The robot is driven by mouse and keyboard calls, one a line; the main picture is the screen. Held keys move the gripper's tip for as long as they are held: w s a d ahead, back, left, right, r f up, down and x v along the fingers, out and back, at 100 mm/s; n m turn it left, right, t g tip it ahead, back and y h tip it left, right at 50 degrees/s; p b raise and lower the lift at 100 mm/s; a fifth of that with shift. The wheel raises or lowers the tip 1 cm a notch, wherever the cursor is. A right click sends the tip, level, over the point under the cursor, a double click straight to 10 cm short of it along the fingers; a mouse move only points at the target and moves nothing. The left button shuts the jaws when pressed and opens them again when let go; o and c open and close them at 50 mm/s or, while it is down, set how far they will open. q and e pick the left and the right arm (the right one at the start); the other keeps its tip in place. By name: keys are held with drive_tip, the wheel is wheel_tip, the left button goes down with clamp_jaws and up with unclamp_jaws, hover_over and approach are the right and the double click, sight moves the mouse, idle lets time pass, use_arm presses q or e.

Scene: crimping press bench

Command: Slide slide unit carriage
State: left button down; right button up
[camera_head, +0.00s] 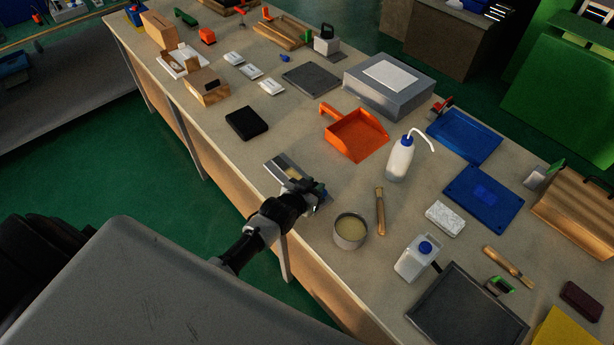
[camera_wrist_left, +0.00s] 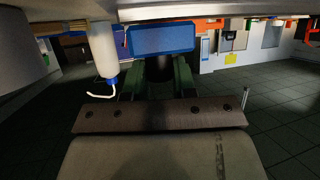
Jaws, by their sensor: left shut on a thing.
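The slide unit (camera_head: 279,164) is a flat, pale and dark plate near the front edge of the bench. My left gripper (camera_head: 316,190) is over its near right end and hides that part, including most of the carriage. In the left wrist view, two green fingers (camera_wrist_left: 158,80) close on a dark rounded piece (camera_wrist_left: 159,68), which I take to be the carriage's grip. How far along the rail the carriage sits cannot be made out. My right gripper is not in view.
A round tin (camera_head: 350,231) and a wooden-handled brush (camera_head: 380,212) are close to the right of my left gripper. An orange dustpan (camera_head: 357,135) and a white wash bottle (camera_head: 399,160) stand behind. Bare bench lies between the slide unit and the black box (camera_head: 246,122).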

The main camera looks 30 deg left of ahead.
use_arm(q)
drive_tip(key=shift+s+d, duration=0.1)
drive_tip(key=shift+d, duration=0.05)
drive_tip(key=c, duration=0.9)
unclamp_jaws()
drive_tip(key=v, duration=1)
drive_tip(key=shift+s, duration=0.35)
